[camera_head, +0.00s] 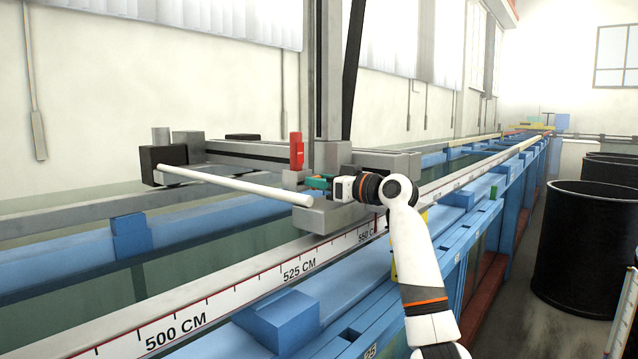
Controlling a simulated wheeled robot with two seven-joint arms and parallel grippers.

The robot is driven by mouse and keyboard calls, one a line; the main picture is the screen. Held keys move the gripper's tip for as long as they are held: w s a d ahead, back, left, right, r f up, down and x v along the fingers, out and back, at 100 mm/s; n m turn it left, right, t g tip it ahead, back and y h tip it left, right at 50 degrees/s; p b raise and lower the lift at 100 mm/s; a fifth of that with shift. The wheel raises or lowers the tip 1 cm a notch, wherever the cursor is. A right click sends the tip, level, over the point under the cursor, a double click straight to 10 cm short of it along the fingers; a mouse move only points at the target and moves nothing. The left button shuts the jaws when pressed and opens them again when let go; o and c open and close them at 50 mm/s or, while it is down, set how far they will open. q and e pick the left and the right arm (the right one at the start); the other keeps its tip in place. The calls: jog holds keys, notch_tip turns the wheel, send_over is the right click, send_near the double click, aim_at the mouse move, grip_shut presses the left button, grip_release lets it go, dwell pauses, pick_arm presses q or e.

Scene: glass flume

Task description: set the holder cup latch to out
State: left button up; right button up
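My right arm comes in from the lower right, and its gripper (322,184) points left at the carriage over the flume. A small green part (317,182) is right at its fingertips. The fingers are too small to show whether they are open or shut on it. A red upright piece (296,151) stands on a small grey block (294,178) just left of and above the gripper. I cannot tell which of these parts is the holder cup latch, or its setting. My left gripper is not in view.
A long white rod (235,185) slopes from a black block (163,163) to near my gripper. A grey upright post (328,75) rises behind. The scale rail (240,296) and blue flume frame (285,318) run below. Black barrels (586,245) stand at the right beside the aisle.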

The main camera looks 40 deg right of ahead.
jog(key=shift+o, duration=0.7)
jog(key=shift+s+r, duration=0.1)
jog(key=shift+s, duration=0.1)
jog(key=shift+s+b, duration=0.2)
jog(key=shift+b, duration=0.1)
jog(key=s+b, duration=0.2)
jog(key=s, duration=0.1)
jog(key=s+b, duration=0.1)
jog(key=shift+s+d+f, duration=0.2)
jog(key=shift+d+f, duration=0.05)
jog(key=shift+f, duration=0.15)
jog(key=s+b, duration=0.4)
jog(key=s, duration=0.3)
jog(key=shift+s+d+r, duration=0.15)
jog(key=shift+d+r, duration=0.1)
jog(key=shift+r, duration=0.15)
